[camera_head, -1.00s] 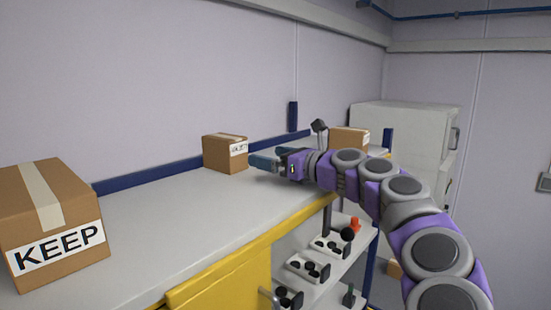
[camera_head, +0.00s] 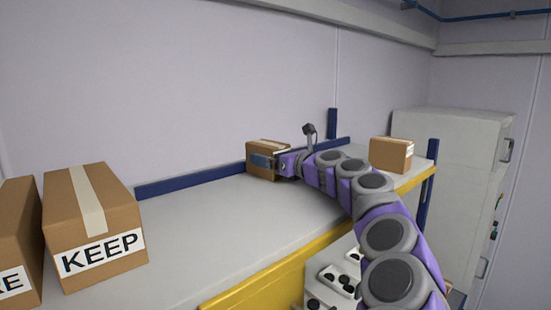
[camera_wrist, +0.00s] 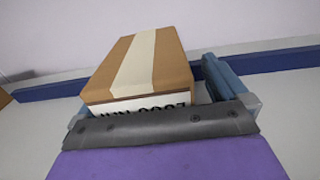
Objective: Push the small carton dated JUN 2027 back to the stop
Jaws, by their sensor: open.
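A small brown carton (camera_head: 256,147) with pale tape stands on the shelf at the back, by the blue rail (camera_head: 200,178). In the wrist view the carton (camera_wrist: 143,62) is upright. The lower part of its front label is hidden by my gripper, so I cannot read the date fully. My gripper (camera_head: 264,161) is open at the carton. One blue finger shows to its right in the wrist view and only a little of the other to its left. The rail also shows behind the carton in the wrist view (camera_wrist: 270,62); I cannot tell whether they touch.
A large KEEP carton (camera_head: 92,228) stands at front left, with another carton (camera_head: 16,240) at the left edge. Another small carton (camera_head: 390,155) stands to the right, beyond my arm. The middle of the shelf (camera_head: 230,220) is clear. A white cabinet (camera_head: 450,150) stands at the right.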

